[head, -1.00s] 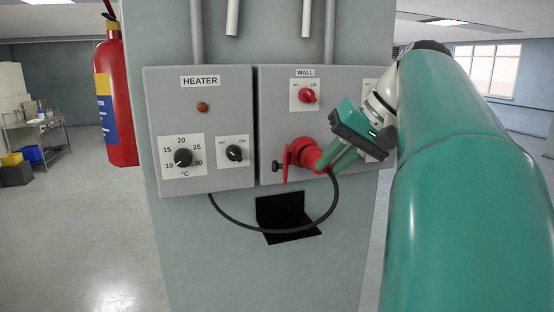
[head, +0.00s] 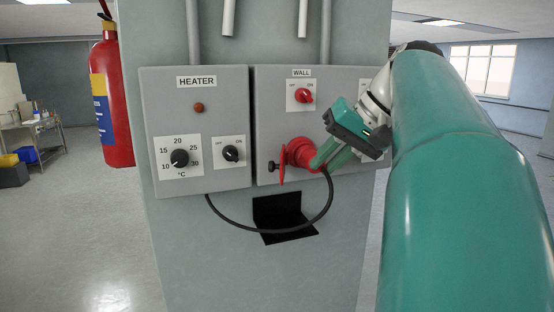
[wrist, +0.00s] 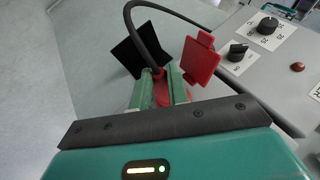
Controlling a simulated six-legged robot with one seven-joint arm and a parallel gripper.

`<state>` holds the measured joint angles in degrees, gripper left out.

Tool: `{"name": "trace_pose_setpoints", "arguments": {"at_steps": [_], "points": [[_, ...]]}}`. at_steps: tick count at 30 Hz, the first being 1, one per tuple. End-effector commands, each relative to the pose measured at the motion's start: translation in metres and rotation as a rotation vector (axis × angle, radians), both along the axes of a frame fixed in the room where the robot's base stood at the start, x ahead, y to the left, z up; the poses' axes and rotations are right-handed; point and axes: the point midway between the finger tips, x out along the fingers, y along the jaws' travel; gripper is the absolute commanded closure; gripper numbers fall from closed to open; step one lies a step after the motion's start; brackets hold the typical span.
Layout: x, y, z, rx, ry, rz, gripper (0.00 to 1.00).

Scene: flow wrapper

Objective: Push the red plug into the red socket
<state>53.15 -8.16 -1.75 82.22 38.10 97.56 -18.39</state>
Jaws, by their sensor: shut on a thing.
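The red plug (wrist: 161,92) is between the fingers of my gripper (wrist: 160,88) in the wrist view, with its black cable running off the end. In the head view my gripper (head: 328,158) is shut on the plug at the red socket (head: 300,153) on the WALL panel. The socket's red flap (wrist: 200,60) stands open beside the plug. The fingers hide most of the plug, so I cannot tell how deep it sits in the socket.
The HEATER panel (head: 196,130) with its dials is left of the WALL panel. A red switch (head: 304,96) is above the socket. The cable (head: 262,231) loops below, past a black bracket (head: 283,214). A fire extinguisher (head: 112,105) hangs at the left.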

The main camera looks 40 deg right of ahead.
Motion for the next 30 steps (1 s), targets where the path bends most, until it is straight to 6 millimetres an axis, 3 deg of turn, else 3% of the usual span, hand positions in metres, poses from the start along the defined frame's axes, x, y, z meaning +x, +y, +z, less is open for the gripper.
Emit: {"name": "trace_pose_setpoints", "arguments": {"at_steps": [8, 9, 12, 13, 30], "points": [[0.0051, -0.0018, 0.0000, 0.000, -0.001, -0.001, 1.00], [0.0051, -0.0019, 0.0001, 0.000, -0.001, -0.001, 0.80], [0.0050, -0.0017, 0.0001, 0.000, -0.001, -0.001, 0.60], [0.0050, -0.0017, 0.0001, 0.000, -0.001, -0.001, 0.58], [0.0038, 0.0030, 0.0080, -0.001, -0.001, 0.002, 0.58]]}}
